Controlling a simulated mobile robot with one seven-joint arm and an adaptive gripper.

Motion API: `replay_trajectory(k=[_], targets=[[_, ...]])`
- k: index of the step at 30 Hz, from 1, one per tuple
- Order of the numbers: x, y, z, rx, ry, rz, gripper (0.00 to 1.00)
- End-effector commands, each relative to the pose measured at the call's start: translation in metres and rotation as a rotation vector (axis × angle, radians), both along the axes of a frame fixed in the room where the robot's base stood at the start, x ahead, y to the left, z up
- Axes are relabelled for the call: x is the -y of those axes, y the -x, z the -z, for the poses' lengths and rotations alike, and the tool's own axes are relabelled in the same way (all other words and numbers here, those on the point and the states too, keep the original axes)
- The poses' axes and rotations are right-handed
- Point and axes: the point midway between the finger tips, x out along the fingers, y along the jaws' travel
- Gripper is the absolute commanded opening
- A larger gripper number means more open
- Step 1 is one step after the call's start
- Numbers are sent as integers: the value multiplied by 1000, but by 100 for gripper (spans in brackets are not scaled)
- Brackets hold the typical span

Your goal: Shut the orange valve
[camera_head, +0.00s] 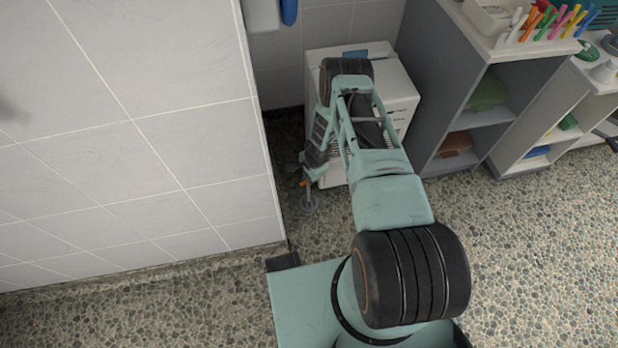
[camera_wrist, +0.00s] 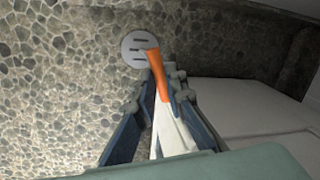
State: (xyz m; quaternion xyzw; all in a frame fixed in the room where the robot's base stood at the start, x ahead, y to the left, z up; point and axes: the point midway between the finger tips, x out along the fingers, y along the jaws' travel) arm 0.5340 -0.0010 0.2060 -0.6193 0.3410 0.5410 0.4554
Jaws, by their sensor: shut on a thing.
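The orange valve (camera_wrist: 156,72) shows in the wrist view as an orange lever, with a whitish part (camera_wrist: 168,130) running below it between my fingers. My gripper (camera_wrist: 160,92) is shut on the orange lever, with a dark finger on each side of it. In the head view the orange of the valve (camera_head: 304,183) is a tiny spot beside my gripper (camera_head: 308,174), low in the gap between the tiled wall and the white appliance. My arm hides most of the valve there.
A round grey floor drain (camera_wrist: 139,48) lies just beyond the lever. The white appliance (camera_head: 398,90) stands close on the right. The tiled wall (camera_head: 150,130) bounds the left. Grey shelves (camera_head: 480,135) stand farther right. The pebbled floor (camera_head: 540,235) is open at the right front.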

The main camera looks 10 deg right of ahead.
Motion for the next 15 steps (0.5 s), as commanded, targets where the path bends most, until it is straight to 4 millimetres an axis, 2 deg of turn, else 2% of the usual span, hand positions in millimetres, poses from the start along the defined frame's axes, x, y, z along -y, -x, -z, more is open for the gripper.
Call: replay_trajectory(k=[10,15], targets=[[-1,0,3,0,1,306,0],[-1,0,1,1,2,382,0]])
